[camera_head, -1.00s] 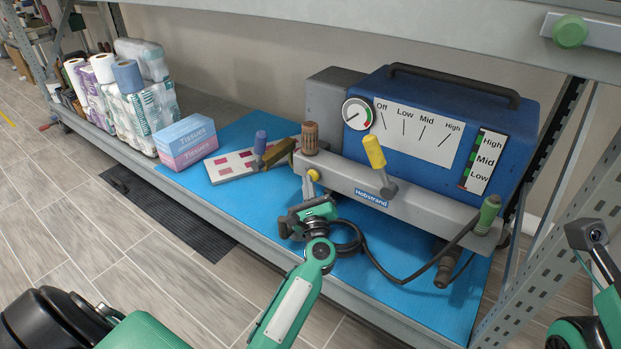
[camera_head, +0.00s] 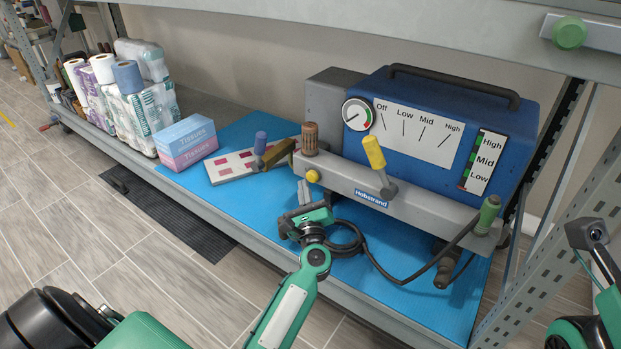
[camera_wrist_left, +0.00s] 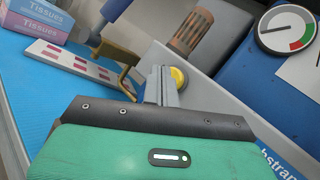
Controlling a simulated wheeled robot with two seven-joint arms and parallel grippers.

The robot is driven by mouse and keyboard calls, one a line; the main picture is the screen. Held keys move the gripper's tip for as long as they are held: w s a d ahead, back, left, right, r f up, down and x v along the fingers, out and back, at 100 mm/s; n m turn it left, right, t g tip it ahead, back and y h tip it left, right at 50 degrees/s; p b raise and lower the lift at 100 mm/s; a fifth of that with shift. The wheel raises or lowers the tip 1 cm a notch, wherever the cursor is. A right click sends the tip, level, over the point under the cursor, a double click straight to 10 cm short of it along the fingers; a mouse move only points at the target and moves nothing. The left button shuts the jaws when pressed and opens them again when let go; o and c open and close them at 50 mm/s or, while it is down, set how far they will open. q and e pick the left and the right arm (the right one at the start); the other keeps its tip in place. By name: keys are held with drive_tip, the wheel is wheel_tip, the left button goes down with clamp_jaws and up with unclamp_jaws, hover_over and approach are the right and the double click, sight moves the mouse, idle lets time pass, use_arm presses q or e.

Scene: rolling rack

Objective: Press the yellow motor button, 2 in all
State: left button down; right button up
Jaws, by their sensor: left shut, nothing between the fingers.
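The yellow button (camera_head: 312,176) sits on the left end of the grey front bar of the blue machine (camera_head: 440,135). My left gripper (camera_head: 304,187) is shut and empty, its pale fingers pointing up just left of and below the button. In the left wrist view, the closed fingers (camera_wrist_left: 160,84) stand right beside the yellow button (camera_wrist_left: 179,77) and overlap its left edge. I cannot tell whether they touch it. A link of my right arm shows at the right edge; its gripper is out of view.
A yellow-handled lever (camera_head: 374,152), a brown knob (camera_head: 309,138) and a green handle (camera_head: 488,214) stand on the machine's bar. A black cable (camera_head: 395,277) loops in front. Tissue boxes (camera_head: 187,143) stand left on the shelf, under an upper shelf (camera_head: 400,30).

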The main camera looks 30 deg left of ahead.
use_arm(q)
drive_tip(key=shift+s+a, duration=0.2)
drive_tip(key=shift+s, duration=2.35)
